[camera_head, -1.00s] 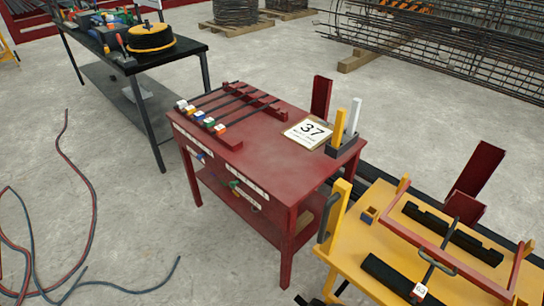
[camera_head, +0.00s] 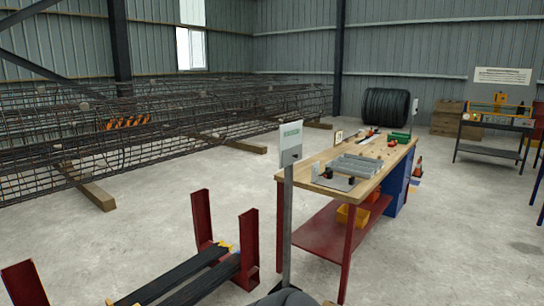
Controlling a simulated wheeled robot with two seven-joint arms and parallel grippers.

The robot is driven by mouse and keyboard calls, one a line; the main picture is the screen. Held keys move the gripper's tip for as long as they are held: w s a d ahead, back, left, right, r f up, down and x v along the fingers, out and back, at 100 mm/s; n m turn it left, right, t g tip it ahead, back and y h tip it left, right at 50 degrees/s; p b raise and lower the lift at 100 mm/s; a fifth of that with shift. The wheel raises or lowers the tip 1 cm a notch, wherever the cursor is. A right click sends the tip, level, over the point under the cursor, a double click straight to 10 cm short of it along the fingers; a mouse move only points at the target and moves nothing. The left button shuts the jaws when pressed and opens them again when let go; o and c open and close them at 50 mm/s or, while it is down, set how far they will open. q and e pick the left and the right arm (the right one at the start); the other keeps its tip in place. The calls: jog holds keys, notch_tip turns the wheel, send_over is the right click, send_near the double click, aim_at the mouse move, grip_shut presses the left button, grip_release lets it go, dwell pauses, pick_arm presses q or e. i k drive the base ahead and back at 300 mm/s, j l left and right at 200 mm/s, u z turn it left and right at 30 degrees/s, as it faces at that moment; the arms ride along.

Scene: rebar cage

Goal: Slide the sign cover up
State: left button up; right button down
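A sign (camera_head: 291,141) stands on a grey post (camera_head: 287,220) near the middle of the head view, in front of the left end of a wooden workbench. Its upper part is a pale panel with small green lettering, too small to read. A grey plate with a small dark spot covers its lower part; I cannot tell for certain that this is the sliding cover. Neither of my grippers is in view. A dark rounded shape shows at the bottom edge below the post; I cannot tell what it is.
The wooden workbench (camera_head: 330,182) with metal parts and tools stands right of the post. Red uprights (camera_head: 249,240) and dark beams (camera_head: 180,274) lie low at left. Rebar cages (camera_head: 150,120) fill the back left. Open concrete floor lies between.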

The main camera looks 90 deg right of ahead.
aim_at(291, 155)
jog(key=z, duration=2.95)
jog(key=i+l, duration=0.1)
jog(key=i, duration=1)
jog(key=i+l, duration=0.1)
jog(key=i, duration=1)
